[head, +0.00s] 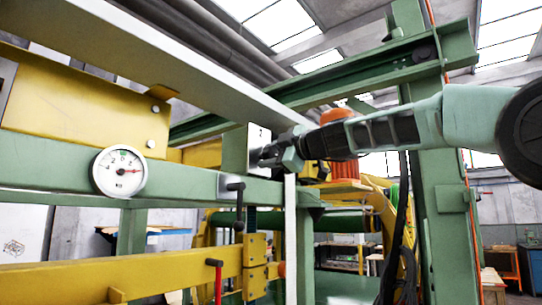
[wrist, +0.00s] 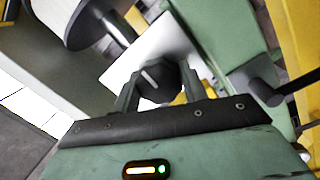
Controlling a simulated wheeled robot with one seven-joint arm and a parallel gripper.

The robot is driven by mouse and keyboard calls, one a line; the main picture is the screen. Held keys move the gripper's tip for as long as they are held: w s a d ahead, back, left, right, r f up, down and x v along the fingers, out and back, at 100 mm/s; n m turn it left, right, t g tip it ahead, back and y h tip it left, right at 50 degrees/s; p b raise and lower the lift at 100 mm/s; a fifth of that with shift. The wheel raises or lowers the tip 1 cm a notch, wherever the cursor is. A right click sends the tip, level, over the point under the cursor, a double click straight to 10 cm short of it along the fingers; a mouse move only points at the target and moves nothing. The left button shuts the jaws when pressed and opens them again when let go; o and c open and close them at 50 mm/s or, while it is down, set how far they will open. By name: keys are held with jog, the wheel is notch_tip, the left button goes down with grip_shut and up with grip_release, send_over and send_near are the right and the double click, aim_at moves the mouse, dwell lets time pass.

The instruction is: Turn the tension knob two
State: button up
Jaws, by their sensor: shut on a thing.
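The tension knob (wrist: 157,77) is dark and round with a light pointer mark, and it sits in front of a white plate (wrist: 142,50) in the wrist view. My gripper (wrist: 160,88) has one finger on each side of the knob and is shut on it. In the head view my gripper (head: 280,152) reaches in from the right to the white plate (head: 258,134) on the green frame. There the knob is mostly hidden by the fingers. A small marking on the plate is too small to read surely.
An orange-red motor (head: 338,135) is behind my arm. A yellow beam (head: 120,277) crosses the lower left.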

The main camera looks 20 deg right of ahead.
jog(key=shift+m, duration=0.3)
jog(key=m+b, duration=0.1)
jog(key=m, duration=0.3)
jog(key=shift+m+g+b, duration=0.3)
jog(key=shift+g+b, duration=0.05)
jog(key=shift+g, duration=0.05)
jog(key=m, duration=0.6)
jog(key=shift+g, duration=0.4)
jog(key=m, duration=0.2)
jog(key=m+y, duration=0.1)
jog(key=m, duration=0.2)
jog(key=shift+w+d+r+m+g, duration=0.1)
jog(key=shift+d+m+g, duration=0.05)
jog(key=shift+m+g, duration=0.2)
jog(key=m, duration=0.4)
jog(key=shift+m+g+y, duration=0.25)
jog(key=shift+m+y, duration=0.1)
jog(key=shift+y, duration=0.05)
jog(key=m+y, duration=0.1)
jog(key=m, duration=1)
jog(key=shift+f+y, duration=0.2)
jog(key=shift+y, duration=0.1)
jog(key=m, duration=0.5)
jog(key=shift+m+t+p, duration=0.3)
jog(key=shift+t+p, duration=0.05)
jog(key=shift+t, duration=0.05)
jog(key=m, duration=0.5)
jog(key=shift+f+m+t+p, duration=0.15)
jog(key=shift+m+t+p, duration=0.2)
jog(key=shift+m+t, duration=0.05)
